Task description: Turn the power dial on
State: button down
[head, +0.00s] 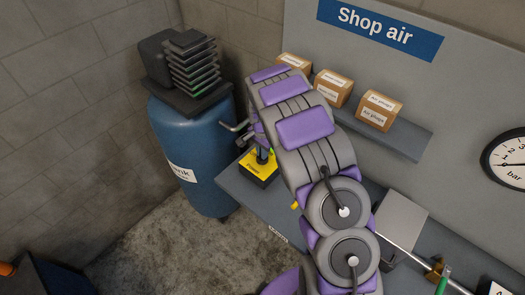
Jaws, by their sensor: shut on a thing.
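The power dial (262,158) is a dark knob on top of a small yellow box (258,176) labelled "Power". The box sits on the grey bench near its left end. My gripper (259,148) points down over the box and is shut on the dial. My arm hides part of the gripper and the area right of the box. I cannot make out the dial's exact angle.
A blue tank (190,150) with a dark finned compressor (180,68) stands left of the bench (240,195). Several cardboard boxes (380,110) sit on a wall shelf (405,138). A round gauge (507,160) hangs at right. A pipe with a green-handled valve (437,270) runs at lower right.

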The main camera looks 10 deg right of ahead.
jog(key=c, duration=1.2)
grip_release()
jog(key=shift+a, duration=0.15)
jog(key=shift+o, duration=0.2)
notch_tip(320, 180, up, 17)
jog(key=p, duration=0.1)
jog(key=shift+r, duration=0.2)
